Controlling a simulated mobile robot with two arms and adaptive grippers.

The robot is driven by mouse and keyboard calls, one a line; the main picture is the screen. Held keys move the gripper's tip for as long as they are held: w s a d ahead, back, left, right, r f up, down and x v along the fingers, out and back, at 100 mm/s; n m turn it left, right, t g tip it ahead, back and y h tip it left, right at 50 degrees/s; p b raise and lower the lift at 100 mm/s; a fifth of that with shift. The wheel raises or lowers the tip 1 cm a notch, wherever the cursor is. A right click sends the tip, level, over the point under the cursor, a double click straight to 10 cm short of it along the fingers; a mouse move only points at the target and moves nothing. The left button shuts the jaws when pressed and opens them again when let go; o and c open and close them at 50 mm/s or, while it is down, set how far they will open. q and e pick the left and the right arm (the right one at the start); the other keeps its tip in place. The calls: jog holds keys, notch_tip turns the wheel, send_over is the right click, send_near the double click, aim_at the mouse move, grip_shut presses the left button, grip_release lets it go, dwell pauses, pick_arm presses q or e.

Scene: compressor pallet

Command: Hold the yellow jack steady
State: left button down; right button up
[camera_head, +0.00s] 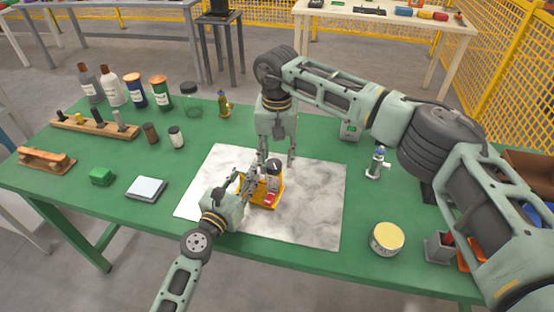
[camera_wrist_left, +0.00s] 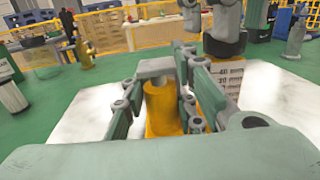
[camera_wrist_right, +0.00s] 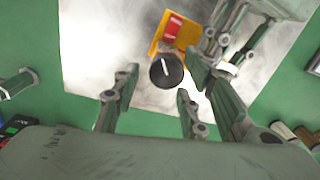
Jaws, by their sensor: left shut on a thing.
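The yellow jack (camera_head: 277,196) stands on the white marbled sheet, with a dark round top and a red part low on its front. My left gripper (camera_head: 250,186) reaches it from the left; in the left wrist view its fingers are shut on the jack's yellow upright cylinder (camera_wrist_left: 161,108). A white part with scale marks and a dark top stands just behind. My right gripper (camera_head: 278,162) points down above the jack, open and empty. In the right wrist view the jack's red-marked yellow body (camera_wrist_right: 158,42) and dark top lie beyond its spread fingers (camera_wrist_right: 155,88).
The marbled sheet (camera_head: 322,205) lies on the green table (camera_head: 140,222). A yellow-lidded tin (camera_head: 387,238) stands to the right. Several bottles and a wooden rack (camera_head: 95,128) stand at the left. A small figure-like item (camera_head: 378,163) stands right of the sheet.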

jog(key=shift+f, duration=0.7)
jog(key=shift+c, duration=0.5)
jog(key=shift+d, duration=0.1)
grip_shut()
jog(key=shift+d+m, duration=0.15)
jog(key=shift+m, duration=0.45)
jog(key=m, duration=0.4)
jog(key=shift+s+m, duration=0.15)
jog(key=shift+m, duration=0.15)
jog(key=m, duration=0.6)
jog(key=shift+s+a+m, duration=0.15)
jog(key=shift+a+m, duration=0.15)
